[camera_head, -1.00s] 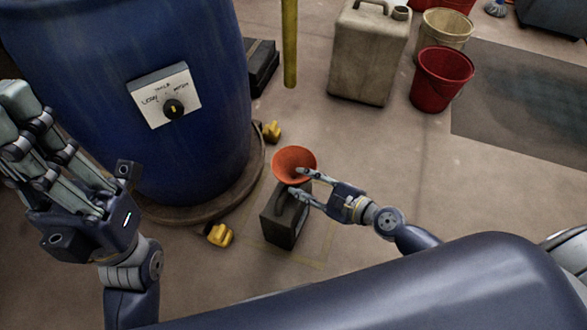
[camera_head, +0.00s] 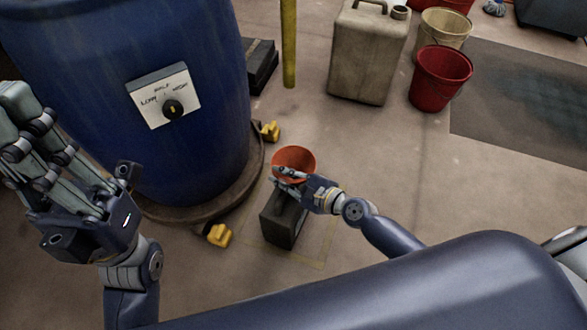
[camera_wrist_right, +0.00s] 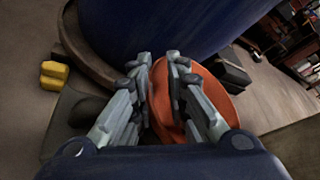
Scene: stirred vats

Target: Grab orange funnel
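The orange funnel (camera_head: 294,158) sits above the dark grey can (camera_head: 283,222), mouth up in the head view. My right gripper (camera_head: 279,178) is at the funnel's near side, its fingers drawn close together. In the right wrist view the fingers (camera_wrist_right: 159,70) come in from both sides, with orange funnel wall (camera_wrist_right: 160,100) between them and more of the funnel to the right. They look shut on it; the exact contact is partly hidden. My left gripper (camera_head: 40,140) is at the left, raised, its fingers extended and empty.
A large blue vat (camera_head: 140,50) with a dial panel (camera_head: 163,95) stands left of the can. Yellow blocks (camera_head: 218,235) are at its base. A beige jerrycan (camera_head: 368,55) and red bucket (camera_head: 440,78) stand farther back. The floor to the right is clear.

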